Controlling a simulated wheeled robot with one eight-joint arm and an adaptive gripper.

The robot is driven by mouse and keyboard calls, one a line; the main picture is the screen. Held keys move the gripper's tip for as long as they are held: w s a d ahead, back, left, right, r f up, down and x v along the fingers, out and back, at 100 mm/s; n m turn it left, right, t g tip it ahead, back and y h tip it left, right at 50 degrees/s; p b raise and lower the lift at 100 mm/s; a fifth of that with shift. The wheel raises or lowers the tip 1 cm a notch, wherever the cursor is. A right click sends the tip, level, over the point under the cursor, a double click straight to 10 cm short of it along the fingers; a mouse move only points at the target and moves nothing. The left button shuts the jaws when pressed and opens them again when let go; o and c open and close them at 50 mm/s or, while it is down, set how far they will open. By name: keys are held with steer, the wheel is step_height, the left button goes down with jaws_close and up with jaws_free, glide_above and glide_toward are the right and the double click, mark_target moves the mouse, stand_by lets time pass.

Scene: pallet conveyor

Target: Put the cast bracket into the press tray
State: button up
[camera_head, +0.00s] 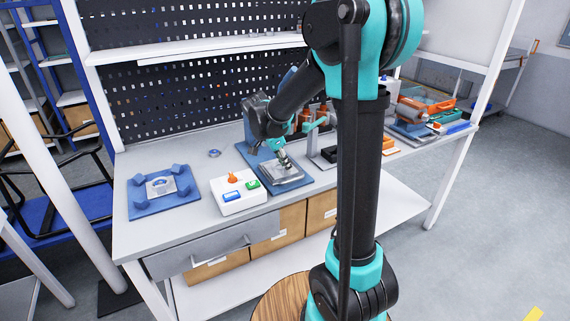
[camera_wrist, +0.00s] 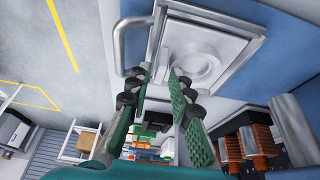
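The press tray (camera_head: 291,184) is a square metal tray on a blue base on the bench; in the wrist view its grey rim (camera_wrist: 235,62) and bar handle fill the top. A pale round shape on a square plate lies inside it; I cannot tell whether this is the cast bracket or part of the tray. A small silvery piece (camera_head: 160,186) sits in the middle of the blue pallet (camera_head: 142,209) at the left. My gripper (camera_head: 283,158) points down just above the tray. In the wrist view its green-padded fingers (camera_wrist: 160,74) are apart with nothing seen between them.
A white control box (camera_head: 240,203) with an orange knob and blue and green buttons stands between pallet and tray. A small ring-like item (camera_head: 214,153) lies behind it. Orange-and-black tools and bins (camera_head: 425,112) crowd the right end. A pegboard and shelf stand behind.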

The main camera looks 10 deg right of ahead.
steer(key=shift+o, duration=0.8)
steer(key=v, duration=1.2)
steer(key=shift+d, duration=0.1)
steer(key=s+d+f+n+t+y, duration=0.1)
steer(key=s+d+f+n+y, duration=0.1)
steer(key=s+d+f+n, duration=0.2)
steer(key=s+d+f+n+t+y, duration=0.1)
steer(key=s+d+f+n, duration=0.3)
steer(key=s+f+n, duration=0.6)
steer(key=s+f+y, duration=0.1)
steer(key=s+f, duration=0.3)
steer(key=s, duration=0.2)
steer(key=shift+s+t, duration=0.25)
steer(key=shift+t, duration=0.05)
